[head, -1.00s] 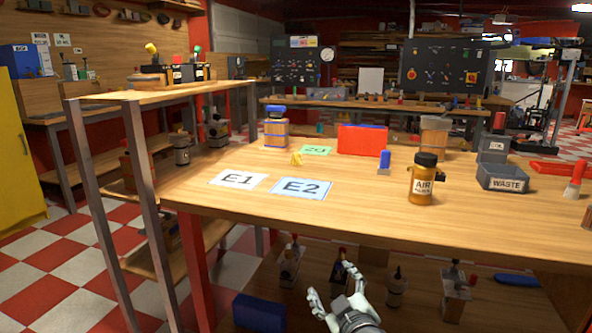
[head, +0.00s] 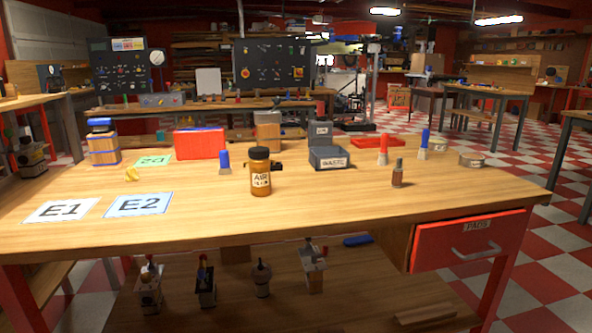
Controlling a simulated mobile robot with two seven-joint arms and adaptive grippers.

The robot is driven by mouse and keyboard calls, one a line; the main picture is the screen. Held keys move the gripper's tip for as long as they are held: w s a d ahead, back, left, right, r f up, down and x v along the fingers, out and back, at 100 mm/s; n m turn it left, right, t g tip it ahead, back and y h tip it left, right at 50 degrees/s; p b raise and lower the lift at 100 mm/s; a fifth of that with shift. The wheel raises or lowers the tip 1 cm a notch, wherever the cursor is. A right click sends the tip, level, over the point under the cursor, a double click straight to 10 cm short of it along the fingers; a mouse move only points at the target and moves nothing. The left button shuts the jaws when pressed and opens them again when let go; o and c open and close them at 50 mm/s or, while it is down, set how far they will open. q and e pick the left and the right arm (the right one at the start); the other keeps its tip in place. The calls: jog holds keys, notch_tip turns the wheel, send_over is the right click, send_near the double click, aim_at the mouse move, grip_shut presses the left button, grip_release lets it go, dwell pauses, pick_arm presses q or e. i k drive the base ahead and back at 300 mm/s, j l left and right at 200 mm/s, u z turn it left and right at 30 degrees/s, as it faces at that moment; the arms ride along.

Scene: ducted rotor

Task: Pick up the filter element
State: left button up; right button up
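No part is clearly readable as the filter element. An amber jar (head: 260,173) with a dark lid and a label starting "AIR" stands upright near the middle of the workbench; the smaller label text is too small to read. A tan block-like part with a blue top and blue base (head: 104,146) stands at the bench's back left. Neither of my grippers shows in the head view now, and nothing held is visible.
The workbench (head: 330,205) carries E1 (head: 62,210) and E2 (head: 138,205) cards, a red box (head: 199,144), a grey WASTE bin (head: 329,159), brushes and a small bottle (head: 398,174). A red PADS drawer (head: 470,240) sits under its right end. The bench's front middle is clear.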

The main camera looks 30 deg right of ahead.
aim_at(398, 171)
jog(key=z, duration=1.55)
jog(key=i+l, duration=0.15)
jog(key=l, duration=0.2)
jog(key=i+l+u, duration=0.15)
jog(key=l, duration=0.25)
jog(key=i+l, duration=0.2)
jog(key=l, duration=0.2)
jog(key=i+l+u, duration=0.1)
jog(key=l, duration=0.3)
jog(key=i+l+u, duration=0.1)
jog(key=l, duration=0.3)
jog(key=i, duration=0.1)
